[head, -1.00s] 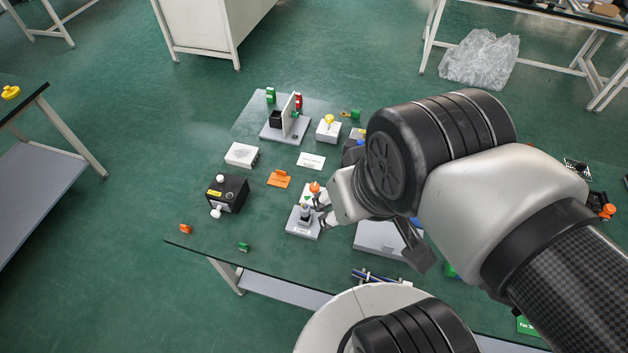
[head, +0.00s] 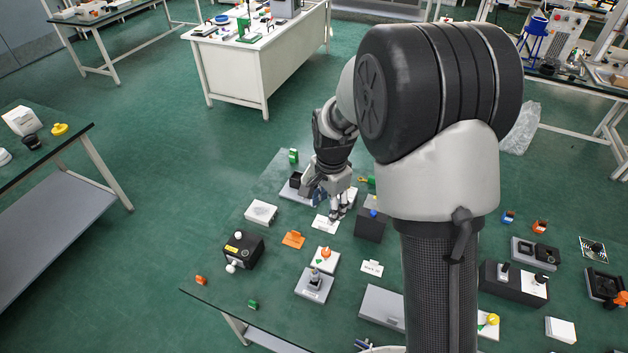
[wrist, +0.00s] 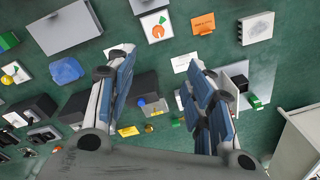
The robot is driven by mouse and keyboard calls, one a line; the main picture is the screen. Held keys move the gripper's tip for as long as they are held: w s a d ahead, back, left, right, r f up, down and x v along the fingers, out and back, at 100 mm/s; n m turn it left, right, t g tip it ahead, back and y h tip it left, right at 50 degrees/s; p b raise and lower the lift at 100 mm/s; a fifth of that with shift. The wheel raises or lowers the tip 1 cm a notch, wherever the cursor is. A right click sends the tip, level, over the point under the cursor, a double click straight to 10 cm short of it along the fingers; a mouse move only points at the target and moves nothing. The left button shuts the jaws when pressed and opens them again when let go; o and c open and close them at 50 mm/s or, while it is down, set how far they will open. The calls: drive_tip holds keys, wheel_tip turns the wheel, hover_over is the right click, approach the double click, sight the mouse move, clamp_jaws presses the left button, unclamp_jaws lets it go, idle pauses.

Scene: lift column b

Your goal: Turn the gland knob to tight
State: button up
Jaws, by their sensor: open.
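A white plate (head: 325,263) with an orange knob (head: 326,253) lies near the middle of the green table. In the wrist view the plate (wrist: 157,27) shows orange and green marks at the top. A grey base with an upright dark and light post (head: 314,284) stands just in front of it. I cannot tell which of these is the gland knob; no label is readable. My gripper (head: 337,213) is open and empty, over the back of the table near a white card (head: 325,224). Its two fingers (wrist: 157,88) are wide apart in the wrist view, with nothing between them.
A black box with a blue button (head: 370,225) stands right of my gripper. A black box with white knobs (head: 243,250), a white block (head: 261,212) and an orange piece (head: 293,239) are to the left.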

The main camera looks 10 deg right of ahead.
sight(326, 251)
drive_tip(key=f+m, duration=0.1)
drive_tip(key=f, duration=0.7)
drive_tip(key=w+f+m+b, duration=0.1)
drive_tip(key=f, duration=0.8)
drive_tip(key=w+d+f, duration=0.1)
drive_tip(key=f, duration=0.7)
drive_tip(key=shift+w+f+m+g, duration=0.15)
drive_tip(key=shift+f+m+g, duration=0.1)
drive_tip(key=shift+m+g, duration=0.15)
drive_tip(key=shift+c, duration=0.2)
drive_tip(key=c, duration=1)
